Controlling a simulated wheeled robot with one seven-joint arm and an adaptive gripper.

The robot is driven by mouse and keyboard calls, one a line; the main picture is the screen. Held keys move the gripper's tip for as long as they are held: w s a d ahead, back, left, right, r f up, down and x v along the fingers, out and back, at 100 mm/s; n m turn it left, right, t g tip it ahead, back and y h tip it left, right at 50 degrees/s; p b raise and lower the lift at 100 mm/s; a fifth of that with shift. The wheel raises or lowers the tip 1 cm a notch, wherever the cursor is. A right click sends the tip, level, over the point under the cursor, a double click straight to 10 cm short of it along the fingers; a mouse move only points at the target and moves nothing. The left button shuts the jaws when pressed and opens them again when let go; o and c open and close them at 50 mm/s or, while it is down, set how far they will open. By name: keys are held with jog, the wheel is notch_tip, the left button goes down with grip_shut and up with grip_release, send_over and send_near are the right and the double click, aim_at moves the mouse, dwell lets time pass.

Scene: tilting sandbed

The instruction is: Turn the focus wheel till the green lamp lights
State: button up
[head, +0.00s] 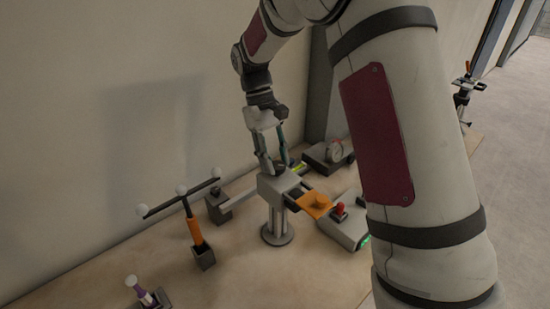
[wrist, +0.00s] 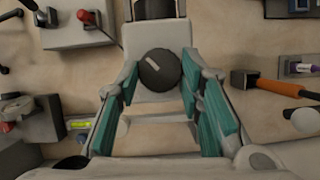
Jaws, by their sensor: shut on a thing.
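The focus wheel (wrist: 160,70) is a round dark knob with a pale mark, on a light grey housing (wrist: 150,105) in the wrist view. In the head view this housing (head: 280,187) tops a short post on a round foot. My gripper (head: 270,168) comes down on the housing from above. In the wrist view its teal fingers (wrist: 160,78) stand on both sides of the wheel and are shut on it. The wheel is mostly hidden by the fingers in the head view. A small green glow (head: 365,239) shows on a grey box partly behind my arm; I cannot tell whether it is the task's lamp.
An orange plate (head: 316,204) sticks out right of the housing. A gauge (head: 334,152) stands behind. An orange-handled stand with white balls (head: 195,233) is at left, with a purple-and-white item (head: 139,289) in front.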

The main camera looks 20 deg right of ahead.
jog(key=o, duration=1.2)
jog(key=shift+c, duration=0.2)
jog(key=v, duration=1.2)
